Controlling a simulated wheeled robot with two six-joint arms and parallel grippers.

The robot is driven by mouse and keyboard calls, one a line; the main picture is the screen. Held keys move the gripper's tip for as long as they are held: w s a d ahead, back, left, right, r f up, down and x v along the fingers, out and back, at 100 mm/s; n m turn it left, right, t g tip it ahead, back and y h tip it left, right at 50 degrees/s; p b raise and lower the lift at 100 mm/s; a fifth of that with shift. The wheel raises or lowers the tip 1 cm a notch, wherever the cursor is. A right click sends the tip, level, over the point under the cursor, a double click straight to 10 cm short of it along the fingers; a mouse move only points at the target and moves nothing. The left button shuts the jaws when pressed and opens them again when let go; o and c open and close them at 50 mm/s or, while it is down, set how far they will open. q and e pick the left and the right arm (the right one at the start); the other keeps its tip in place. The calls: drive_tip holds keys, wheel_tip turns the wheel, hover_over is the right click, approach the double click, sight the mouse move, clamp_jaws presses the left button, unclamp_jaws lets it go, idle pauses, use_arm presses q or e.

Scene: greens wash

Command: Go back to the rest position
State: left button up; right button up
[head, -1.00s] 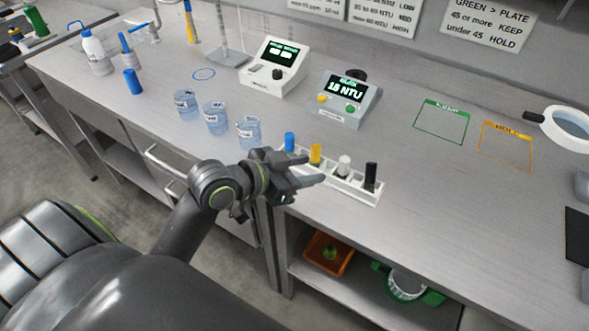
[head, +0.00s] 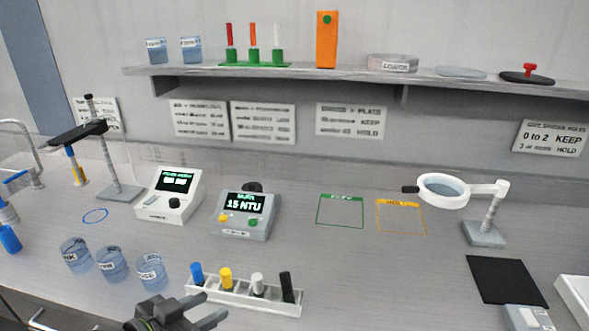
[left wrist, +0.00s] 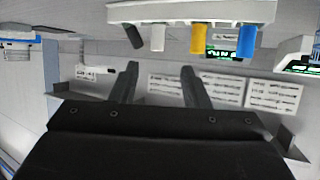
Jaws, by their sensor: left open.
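My left gripper (head: 213,306) shows at the bottom edge of the head view, just in front of the white marker rack (head: 245,293). Its two fingers point right and stand apart with nothing between them. In the left wrist view my left gripper (left wrist: 159,68) also shows an empty gap. The rack holds blue, yellow, white and black capped pieces upright; it appears upside down at the top of the left wrist view (left wrist: 190,12). The gripper looks apart from the rack. Most of my left arm is below the head view. My right gripper is not in view.
Three labelled beakers (head: 112,265) stand left of the rack. Behind are a white meter (head: 170,195) and a grey meter reading 15 NTU (head: 243,213). A magnifier (head: 443,190) and black mat (head: 507,280) are at right. A shelf (head: 350,80) runs above. The bench middle right is clear.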

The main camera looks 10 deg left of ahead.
use_arm(q)
drive_tip(key=s+a+f+n+g+y, duration=0.3)
drive_tip(key=s+a+f+g+y, duration=0.1)
drive_tip(key=s+f, duration=0.5)
drive_tip(key=s+a+f+n+g+y, duration=0.3)
drive_tip(key=s+a+f+g+y, duration=0.1)
drive_tip(key=s+f, duration=0.6)
wheel_tip(320, 180, down, 25)
drive_tip(key=a+g, duration=0.2)
drive_tip(key=s+d+f+h, duration=0.1)
drive_tip(key=s+f, duration=1.3)
drive_tip(key=shift+s+d+g, duration=0.25)
drive_tip(key=shift+s+g, duration=0.05)
drive_tip(key=shift+s, duration=0.1)
drive_tip(key=shift+c, duration=0.6)
